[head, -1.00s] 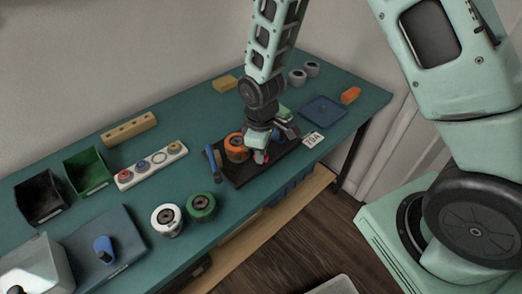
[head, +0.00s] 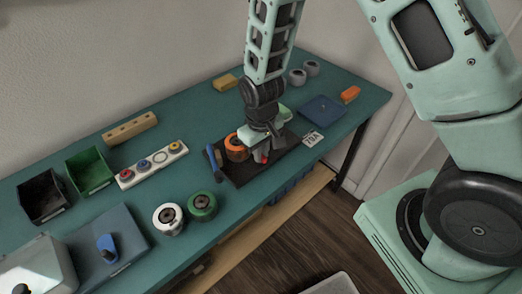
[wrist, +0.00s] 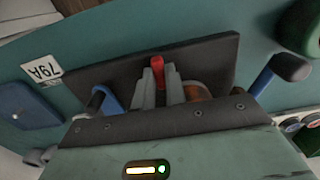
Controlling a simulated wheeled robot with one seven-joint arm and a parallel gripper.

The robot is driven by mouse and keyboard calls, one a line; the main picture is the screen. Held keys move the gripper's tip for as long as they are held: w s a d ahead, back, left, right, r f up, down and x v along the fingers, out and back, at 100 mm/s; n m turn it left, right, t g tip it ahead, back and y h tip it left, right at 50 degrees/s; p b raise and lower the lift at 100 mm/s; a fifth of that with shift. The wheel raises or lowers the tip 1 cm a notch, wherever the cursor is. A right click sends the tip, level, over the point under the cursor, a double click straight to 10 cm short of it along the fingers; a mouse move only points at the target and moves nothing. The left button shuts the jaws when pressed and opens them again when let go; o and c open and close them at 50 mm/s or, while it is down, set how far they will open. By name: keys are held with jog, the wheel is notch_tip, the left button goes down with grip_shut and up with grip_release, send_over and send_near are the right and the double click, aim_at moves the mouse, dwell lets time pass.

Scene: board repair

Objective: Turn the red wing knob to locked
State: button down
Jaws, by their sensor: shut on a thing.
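The red wing knob (head: 258,157) is on the dark board (head: 243,179), under my gripper (head: 262,151). It also shows in the wrist view (wrist: 157,66), its red end sticking out between the grey fingers of my gripper (wrist: 160,87). My gripper is shut on the knob; the fingers hide part of it. An orange spool-like part (head: 236,148) sits on the board left of the gripper. Any lock marking near the knob is hidden or too small to read.
A white card marked 79A (head: 313,138) and a blue pad (head: 323,109) lie to the right. Green (head: 202,206) and white (head: 168,218) spools stand at the front left of the teal bench.

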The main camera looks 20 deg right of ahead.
jog(key=shift+w, duration=0.1)
jog(key=c, duration=1.7)
grip_release()
notch_tip(320, 180, up, 18)
jog(key=shift+f, duration=0.2)
jog(key=s+a+r+n, duration=0.1)
jog(key=s+a, duration=0.1)
jog(key=s, duration=0.5)
jog(key=s+a+r+n, duration=0.1)
jog(key=s+a, duration=0.1)
jog(key=s, duration=0.5)
jog(key=s+a+r+n, duration=0.1)
jog(key=s+a+n, duration=0.1)
jog(key=s, duration=0.5)
jog(key=shift+s+r+y, duration=0.1)
jog(key=shift+r+y, duration=0.2)
